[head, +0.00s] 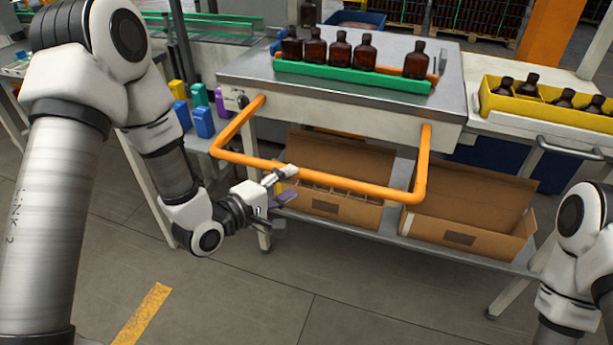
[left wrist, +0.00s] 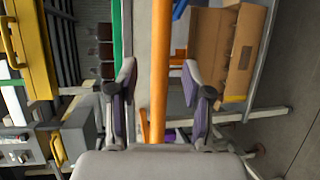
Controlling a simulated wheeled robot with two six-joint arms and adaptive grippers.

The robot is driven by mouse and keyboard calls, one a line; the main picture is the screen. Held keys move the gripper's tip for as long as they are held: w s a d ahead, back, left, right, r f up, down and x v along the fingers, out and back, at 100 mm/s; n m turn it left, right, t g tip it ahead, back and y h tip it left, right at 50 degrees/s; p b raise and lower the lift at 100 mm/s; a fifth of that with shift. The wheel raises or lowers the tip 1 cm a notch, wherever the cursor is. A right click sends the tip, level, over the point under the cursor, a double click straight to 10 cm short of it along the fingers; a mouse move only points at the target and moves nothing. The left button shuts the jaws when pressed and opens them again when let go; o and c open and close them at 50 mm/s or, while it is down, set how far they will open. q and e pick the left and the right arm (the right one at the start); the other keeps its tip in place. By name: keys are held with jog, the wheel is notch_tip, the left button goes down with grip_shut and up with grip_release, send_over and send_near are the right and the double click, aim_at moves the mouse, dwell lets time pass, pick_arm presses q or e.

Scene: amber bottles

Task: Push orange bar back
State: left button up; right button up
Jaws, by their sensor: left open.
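The orange bar (head: 345,187) is a U-shaped tube that sticks out from the front of the metal table, its long front rail in front of the table edge. My left gripper (head: 285,186) is at the left part of that rail. In the left wrist view the orange bar (left wrist: 161,70) runs between the two spread fingers of my left gripper (left wrist: 165,95), with a gap seen on each side. The gripper is open; I cannot tell whether it touches the bar. My right arm shows at the right edge of the head view, but its gripper is out of view.
Several amber bottles (head: 340,50) stand by a green rail (head: 350,78) on the metal table (head: 240,68). Open cardboard boxes (head: 465,232) sit on the shelf below. A yellow crate (head: 487,104) with bottles is at right. Blue and purple containers (head: 203,122) stand left of the bar.

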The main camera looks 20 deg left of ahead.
aim_at(302, 176)
pick_arm(q)
jog(key=x, duration=0.6)
jog(key=shift+w+d+f+p, duration=0.1)
jog(key=shift+w+p, duration=0.05)
jog(key=shift+p, duration=0.25)
grip_shut()
